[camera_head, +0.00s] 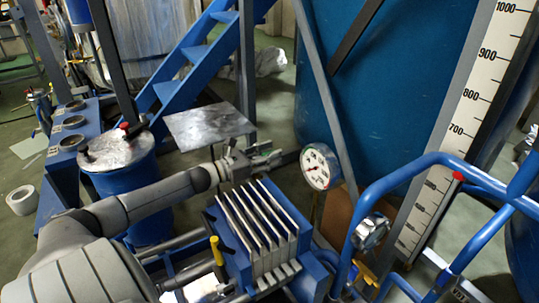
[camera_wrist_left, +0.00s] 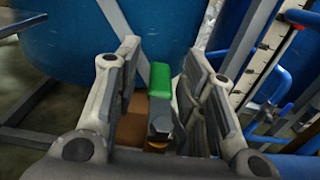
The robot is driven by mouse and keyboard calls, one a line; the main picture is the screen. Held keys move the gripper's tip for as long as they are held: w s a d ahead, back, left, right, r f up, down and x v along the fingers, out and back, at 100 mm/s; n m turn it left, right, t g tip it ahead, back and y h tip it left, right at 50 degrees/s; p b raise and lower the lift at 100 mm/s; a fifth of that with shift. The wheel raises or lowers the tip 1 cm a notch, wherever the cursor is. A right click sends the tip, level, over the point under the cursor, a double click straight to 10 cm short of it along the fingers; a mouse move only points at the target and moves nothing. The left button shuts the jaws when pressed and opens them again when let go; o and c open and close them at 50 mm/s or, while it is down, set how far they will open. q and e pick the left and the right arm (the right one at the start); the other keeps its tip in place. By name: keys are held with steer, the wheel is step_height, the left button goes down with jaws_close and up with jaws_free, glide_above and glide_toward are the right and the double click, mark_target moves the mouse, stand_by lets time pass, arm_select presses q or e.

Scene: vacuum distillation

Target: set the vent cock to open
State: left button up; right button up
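A green lever handle (camera_wrist_left: 160,80) on a grey metal fitting (camera_wrist_left: 161,122) shows in the left wrist view; I take it to be the vent cock, though no label is readable. My left gripper (camera_wrist_left: 155,75) is open, with one finger on each side of the green handle. A gap shows at the left finger; whether the right finger touches is unclear. In the head view my left gripper (camera_head: 268,156) reaches in from the left, left of the round pressure gauge (camera_head: 319,167). There the handle is mostly hidden by the fingers. My right gripper is not in view.
A finned block (camera_head: 258,232) and a yellow-handled part (camera_head: 217,251) stand below my left arm. A large blue tank (camera_head: 400,90) and a scale board (camera_head: 470,100) stand behind.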

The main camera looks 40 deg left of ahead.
arm_select(q)
steer(key=shift+w, duration=0.15)
steer(key=shift+c, duration=0.4)
jaws_close()
